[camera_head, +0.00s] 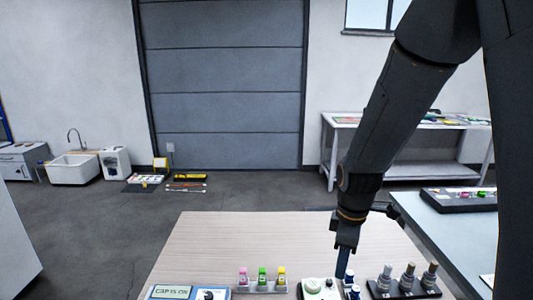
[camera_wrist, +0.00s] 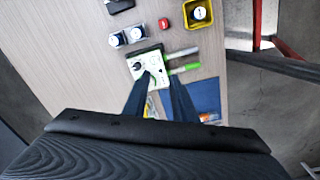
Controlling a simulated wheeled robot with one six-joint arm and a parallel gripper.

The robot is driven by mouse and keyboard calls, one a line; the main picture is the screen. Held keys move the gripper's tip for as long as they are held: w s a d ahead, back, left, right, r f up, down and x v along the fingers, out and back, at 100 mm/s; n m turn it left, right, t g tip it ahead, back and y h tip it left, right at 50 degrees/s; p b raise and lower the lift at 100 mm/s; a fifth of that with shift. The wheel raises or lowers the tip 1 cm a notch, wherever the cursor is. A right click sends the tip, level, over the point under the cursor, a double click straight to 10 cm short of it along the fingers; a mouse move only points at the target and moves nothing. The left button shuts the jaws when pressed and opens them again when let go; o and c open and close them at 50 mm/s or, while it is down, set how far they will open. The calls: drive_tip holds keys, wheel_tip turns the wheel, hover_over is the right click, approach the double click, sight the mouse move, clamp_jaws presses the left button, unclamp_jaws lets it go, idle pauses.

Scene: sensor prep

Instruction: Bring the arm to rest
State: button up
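My gripper (camera_head: 343,262) points down over the front of the wooden table (camera_head: 215,232) in the head view. Its two dark fingers show apart in the wrist view (camera_wrist: 160,82), with nothing seen held between them. A white and green device (camera_wrist: 135,66) with a dark knob lies beyond the fingertips. In the head view my gripper is close to a white device (camera_head: 310,296) and small blue-capped vials (camera_head: 352,290). I cannot tell how far it is above them. My arm is bent and reaches down from the upper right.
A rack of coloured-cap vials (camera_head: 262,289), a display box (camera_head: 171,292) and a dark rack of bottles (camera_head: 403,294) stand along the near edge. A side table (camera_head: 445,235) is at right. In the wrist view, green-ended pens (camera_wrist: 184,68) and a blue mat (camera_wrist: 207,95) lie nearby.

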drive_tip(key=s+r+m, duration=0.3)
drive_tip(key=s+m, duration=0.7)
drive_tip(key=m, duration=0.3)
drive_tip(key=shift+s+r+t, duration=0.15)
drive_tip(key=shift+r+t, duration=0.05)
drive_tip(key=shift+t, duration=0.1)
idle(0.7)
